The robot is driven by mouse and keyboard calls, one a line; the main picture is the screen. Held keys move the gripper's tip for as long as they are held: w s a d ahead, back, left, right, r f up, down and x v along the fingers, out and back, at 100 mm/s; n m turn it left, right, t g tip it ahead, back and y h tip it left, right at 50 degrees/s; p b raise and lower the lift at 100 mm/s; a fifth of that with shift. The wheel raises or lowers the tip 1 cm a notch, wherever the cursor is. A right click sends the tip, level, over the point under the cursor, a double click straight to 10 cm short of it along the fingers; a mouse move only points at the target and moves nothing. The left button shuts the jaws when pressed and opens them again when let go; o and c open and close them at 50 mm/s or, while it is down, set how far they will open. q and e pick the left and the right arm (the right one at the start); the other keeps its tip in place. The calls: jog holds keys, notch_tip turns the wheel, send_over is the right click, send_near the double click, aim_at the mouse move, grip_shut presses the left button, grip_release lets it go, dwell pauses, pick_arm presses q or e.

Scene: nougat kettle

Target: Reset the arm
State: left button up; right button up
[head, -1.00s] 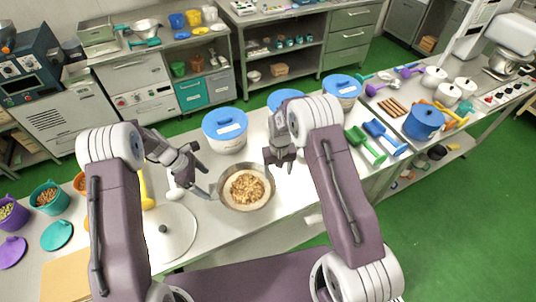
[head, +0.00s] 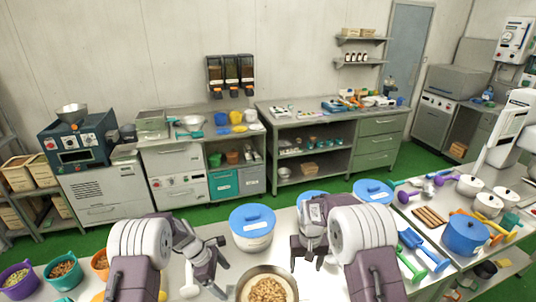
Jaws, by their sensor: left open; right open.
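My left gripper (head: 219,268) is open and empty above the table, left of a steel pan (head: 293,283) of nut-coloured pieces (head: 268,290). The pan is cut off by the bottom edge of the head view. My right gripper (head: 306,262) is open and empty, above and just right of the pan's far side. Both grippers appear apart from the pan. My two arms come in from the bottom edge and hide parts of the table.
A white tub with a blue lid (head: 252,217) stands behind the pan, with more blue lids (head: 373,190) to its right. Several small buckets (head: 62,270) stand at the left. A blue pot (head: 465,234) and green and blue scoops (head: 424,250) are at the right.

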pick_arm(q)
jog(key=s+r+m+t+y+b, duration=0.1)
jog(key=s+r+m+b, duration=0.25)
jog(key=r+b, duration=0.25)
jog(key=s+a+f+m+y+b, duration=0.1)
jog(key=s+a+m, duration=0.2)
jog(key=s+m, duration=0.4)
jog(key=s+a+f+m+y+b, duration=0.1)
jog(key=s+a+f+m+y, duration=0.1)
jog(key=s+m, duration=0.5)
jog(key=s, duration=0.4)
jog(key=shift+s+a+f, duration=0.15)
jog(key=shift+a+f, duration=0.05)
jog(key=shift+a, duration=0.2)
pick_arm(e)
jog(key=s+d+f, duration=0.1)
jog(key=s, duration=1)
jog(key=s+d+f+t, duration=0.1)
jog(key=s, duration=0.9)
jog(key=shift+s+d+f, duration=0.3)
jog(key=shift+s+f, duration=0.05)
jog(key=shift+f, duration=0.05)
pick_arm(q)
jog(key=shift+w, duration=0.2)
pick_arm(e)
jog(key=shift+w, duration=0.2)
pick_arm(q)
jog(key=shift+s, duration=0.15)
pick_arm(e)
jog(key=shift+s, duration=0.15)
